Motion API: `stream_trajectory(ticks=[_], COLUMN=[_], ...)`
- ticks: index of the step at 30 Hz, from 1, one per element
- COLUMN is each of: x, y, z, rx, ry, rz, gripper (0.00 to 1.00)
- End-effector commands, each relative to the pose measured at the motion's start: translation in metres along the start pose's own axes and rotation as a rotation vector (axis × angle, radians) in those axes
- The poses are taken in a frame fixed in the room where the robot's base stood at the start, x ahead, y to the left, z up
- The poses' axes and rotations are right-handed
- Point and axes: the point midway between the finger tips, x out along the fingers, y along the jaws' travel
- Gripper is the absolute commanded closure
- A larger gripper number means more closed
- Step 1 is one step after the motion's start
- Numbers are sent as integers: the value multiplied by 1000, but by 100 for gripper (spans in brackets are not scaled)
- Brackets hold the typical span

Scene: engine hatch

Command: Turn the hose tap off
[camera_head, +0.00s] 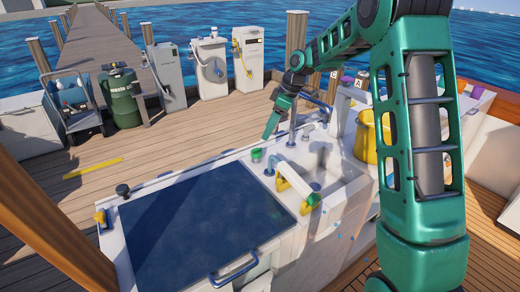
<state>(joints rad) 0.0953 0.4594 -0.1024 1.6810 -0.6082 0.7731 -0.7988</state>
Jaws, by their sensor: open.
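A pale spout with a blue base and a green and yellow end (296,185) arches at the sink's left edge. It may be the hose tap; its handle position cannot be made out. A thin grey upright fitting (292,131) shows just right of my gripper.
A white sink (335,170) lies beside a dark hatch panel (200,220) with a blue handle (235,268). Small blue drops (352,238) show near the sink front. My arm hides much of the right side.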

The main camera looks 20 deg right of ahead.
Motion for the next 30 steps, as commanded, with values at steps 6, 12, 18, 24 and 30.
stream_trajectory(ticks=[6, 12, 18, 24, 30], x=[22, 58, 89, 106, 109], y=[0, 0, 0, 0, 0], z=[-2, -2, -2, -2, -2], rx=[-9, -8, -6, -6, -7], ry=[2, 1, 1, 2, 2], rz=[-5, -5, -4, -3, -2], gripper=[46, 46, 46, 46, 46])
